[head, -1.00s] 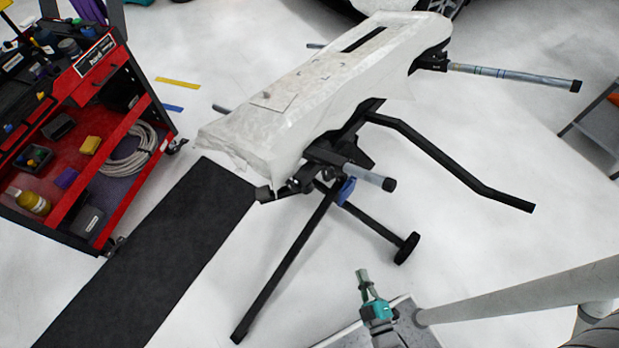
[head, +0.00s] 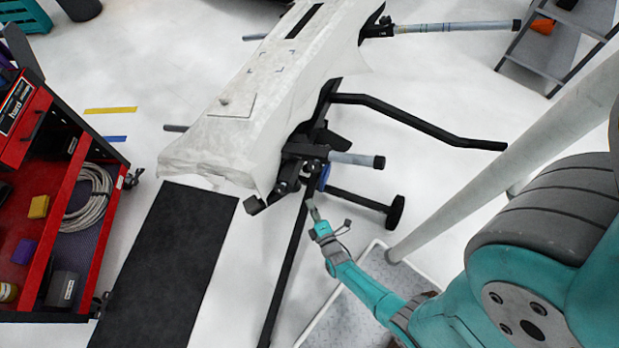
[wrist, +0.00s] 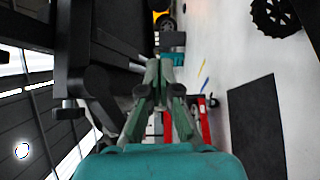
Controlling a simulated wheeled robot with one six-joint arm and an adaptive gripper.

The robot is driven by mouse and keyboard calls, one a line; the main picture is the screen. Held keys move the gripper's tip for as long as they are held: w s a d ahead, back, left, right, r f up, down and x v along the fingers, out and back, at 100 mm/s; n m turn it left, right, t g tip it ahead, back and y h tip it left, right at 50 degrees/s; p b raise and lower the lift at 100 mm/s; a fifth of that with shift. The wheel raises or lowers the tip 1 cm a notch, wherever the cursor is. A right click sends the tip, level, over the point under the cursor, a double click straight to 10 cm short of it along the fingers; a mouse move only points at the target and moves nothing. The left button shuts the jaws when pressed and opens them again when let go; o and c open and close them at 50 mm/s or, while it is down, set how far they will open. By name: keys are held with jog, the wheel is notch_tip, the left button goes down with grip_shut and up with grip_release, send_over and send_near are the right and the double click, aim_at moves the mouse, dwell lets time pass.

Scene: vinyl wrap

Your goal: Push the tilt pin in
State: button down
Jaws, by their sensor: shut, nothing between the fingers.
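A black work stand (head: 420,120) holds a long panel covered in white wrap (head: 225,145). Under the panel's near end is a black pivot bracket (head: 300,150) with a grey tube beside it. A small blue part (head: 324,177) sits just below the bracket; I cannot tell whether it is the tilt pin. My gripper (head: 311,203) is shut and empty, just below the blue part in the head view. In the wrist view my gripper (wrist: 159,72) points along black stand parts, with a black knob (wrist: 68,110) at the left. Contact cannot be told.
A red tool cart (head: 70,190) stands at the left, with a black mat (head: 165,265) on the floor between it and the stand. A grey tube (head: 356,159) and a black leg (head: 360,200) stick out near my gripper. A step ladder (head: 560,50) is at the upper right.

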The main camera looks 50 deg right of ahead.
aim_at(303, 170)
jog(key=shift+w+d, duration=1.85)
jog(key=shift+w, duration=0.15)
jog(key=shift+w+d, duration=1.8)
jog(key=shift+w, duration=0.2)
